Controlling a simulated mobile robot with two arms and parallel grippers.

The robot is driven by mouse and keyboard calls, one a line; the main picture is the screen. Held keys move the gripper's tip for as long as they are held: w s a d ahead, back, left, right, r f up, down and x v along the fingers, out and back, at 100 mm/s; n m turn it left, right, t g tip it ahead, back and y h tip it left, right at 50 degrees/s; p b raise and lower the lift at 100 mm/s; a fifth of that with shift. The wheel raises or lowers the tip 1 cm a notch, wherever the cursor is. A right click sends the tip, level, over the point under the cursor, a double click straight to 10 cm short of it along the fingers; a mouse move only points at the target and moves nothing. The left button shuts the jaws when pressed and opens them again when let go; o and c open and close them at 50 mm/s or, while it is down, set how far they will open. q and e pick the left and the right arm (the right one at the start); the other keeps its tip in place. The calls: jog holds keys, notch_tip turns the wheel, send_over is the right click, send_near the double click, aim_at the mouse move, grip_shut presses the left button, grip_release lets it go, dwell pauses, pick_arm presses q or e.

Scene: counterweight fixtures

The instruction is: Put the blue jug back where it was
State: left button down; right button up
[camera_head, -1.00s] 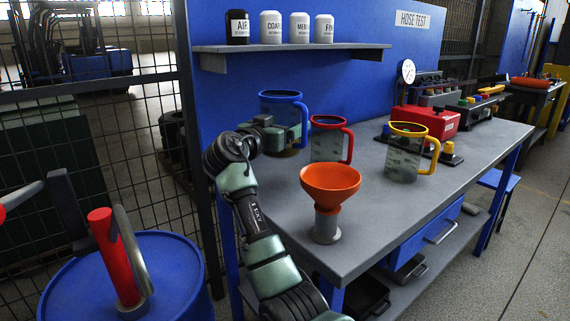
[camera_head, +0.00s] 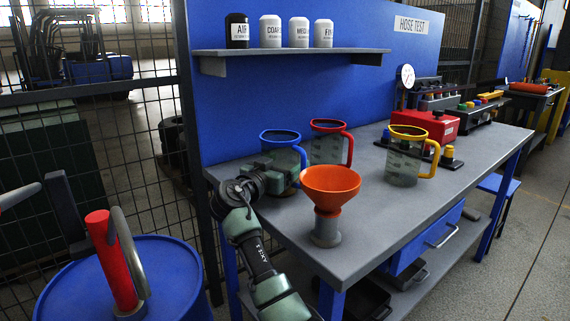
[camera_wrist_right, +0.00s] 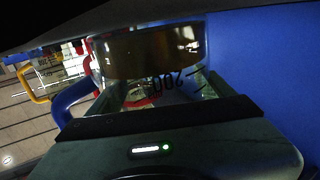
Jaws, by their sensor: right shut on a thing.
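The blue jug (camera_head: 281,139), with a blue rim and handle, is at the bench's left end, left of the red jug (camera_head: 327,150). My right gripper (camera_head: 283,167) is shut around its clear body. The jug looks upright. My gripper hides much of its lower part, so I cannot tell whether it touches the bench. In the right wrist view the jug's clear wall with the marking "200" (camera_wrist_right: 165,86) and dark contents lies between the fingers, with the blue handle (camera_wrist_right: 73,100) to the left. My left gripper is not in view.
An orange funnel (camera_head: 330,185) on a grey stand is close, right of my right gripper. The yellow jug (camera_head: 405,165) stands farther right. A shelf (camera_head: 290,52) with several small containers hangs above. The bench (camera_head: 375,215) is clear at front right.

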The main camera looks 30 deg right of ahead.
jog(key=o, duration=1.8)
jog(key=v, duration=1.2)
